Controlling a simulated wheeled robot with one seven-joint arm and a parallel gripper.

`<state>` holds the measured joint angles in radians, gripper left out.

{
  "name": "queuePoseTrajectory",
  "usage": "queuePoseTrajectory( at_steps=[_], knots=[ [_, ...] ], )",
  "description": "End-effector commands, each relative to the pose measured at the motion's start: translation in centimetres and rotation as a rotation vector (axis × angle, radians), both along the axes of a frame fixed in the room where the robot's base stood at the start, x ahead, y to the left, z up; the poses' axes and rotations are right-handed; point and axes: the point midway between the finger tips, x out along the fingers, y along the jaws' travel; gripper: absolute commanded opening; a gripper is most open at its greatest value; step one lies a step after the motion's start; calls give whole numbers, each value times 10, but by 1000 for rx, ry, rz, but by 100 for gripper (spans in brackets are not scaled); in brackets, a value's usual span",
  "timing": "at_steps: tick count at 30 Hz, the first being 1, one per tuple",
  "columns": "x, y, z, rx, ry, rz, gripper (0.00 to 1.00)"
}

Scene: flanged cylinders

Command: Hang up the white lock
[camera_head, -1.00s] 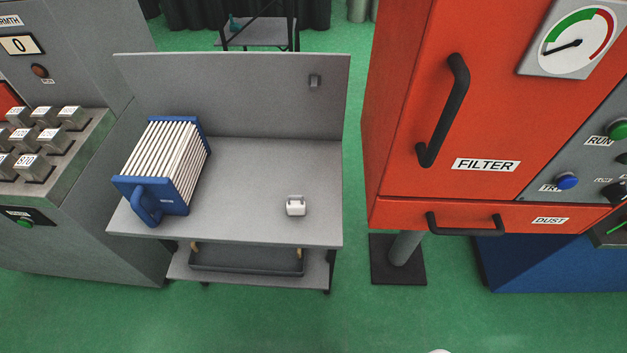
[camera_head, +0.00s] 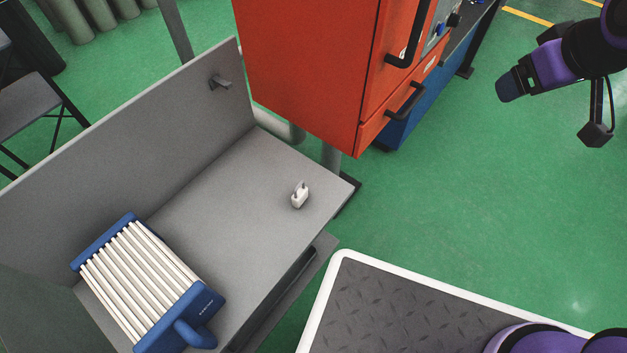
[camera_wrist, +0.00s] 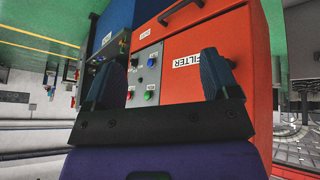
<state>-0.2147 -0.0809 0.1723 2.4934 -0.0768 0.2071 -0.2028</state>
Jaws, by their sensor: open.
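The white lock (camera_head: 299,196) stands on the grey bench top (camera_head: 225,205), close to its right end, in the head view. A small grey hook or peg (camera_head: 219,81) sticks out of the bench's back panel (camera_head: 120,140), near its right end. My gripper (camera_head: 510,86) is at the upper right of the head view, well away from the lock and over the floor. In the wrist view my gripper (camera_wrist: 160,80) has its two dark fingers spread, with nothing between them. The lock is not visible in the wrist view.
A blue-ended filter block (camera_head: 150,285) with pale pleats lies on the left of the bench. The red cabinet (camera_head: 310,70) with black handles stands just behind the bench's right end. Green floor (camera_head: 520,200) lies open to the right.

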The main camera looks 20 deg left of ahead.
Motion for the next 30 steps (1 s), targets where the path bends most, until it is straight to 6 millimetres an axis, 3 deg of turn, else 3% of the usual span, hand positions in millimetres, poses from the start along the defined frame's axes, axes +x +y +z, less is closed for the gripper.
queuePoseTrajectory(
  at_steps=[1, 7, 14, 24, 30],
  knots=[
    [4, 15, -17, 0, 6, 47, 81],
    [12, 74, -75, 23, -6, 231, 81],
    [-4, 141, -146, 85, -14, 428, 81],
    [-68, 223, -244, 226, -15, 657, 81],
    [-106, 250, -280, 302, -18, 729, 81]
  ],
)
